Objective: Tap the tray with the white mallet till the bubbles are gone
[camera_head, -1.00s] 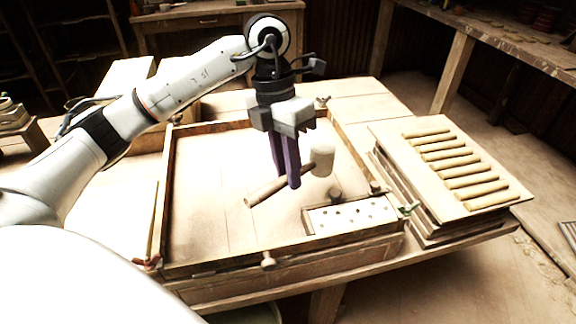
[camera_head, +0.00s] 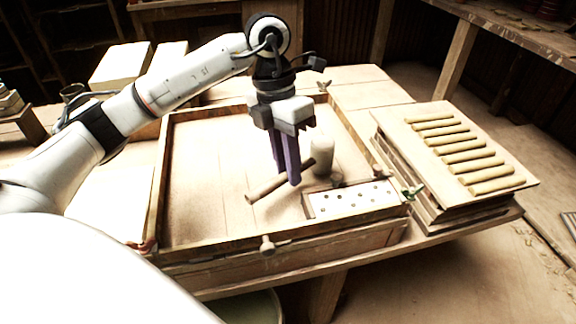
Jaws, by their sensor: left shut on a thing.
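My left gripper (camera_head: 285,176) reaches down over the wooden-framed work area and is shut on the handle of the white mallet (camera_head: 323,157). The mallet's pale head is to the right of the fingers, and its brown handle sticks out to the lower left. A small white tray (camera_head: 357,197) with several dark spots on its face lies in the front right corner of the frame, in front of the mallet head. The head is apart from its spotted face in the picture; the exact height cannot be told. My right gripper is not in view.
A wooden frame (camera_head: 156,200) with raised rims surrounds the work area. A stack of boards (camera_head: 417,118) with several pale rolls stands to its right. Small clamps sit at the frame's corners. Pale blocks (camera_head: 121,64) stand behind left. The frame's left floor is clear.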

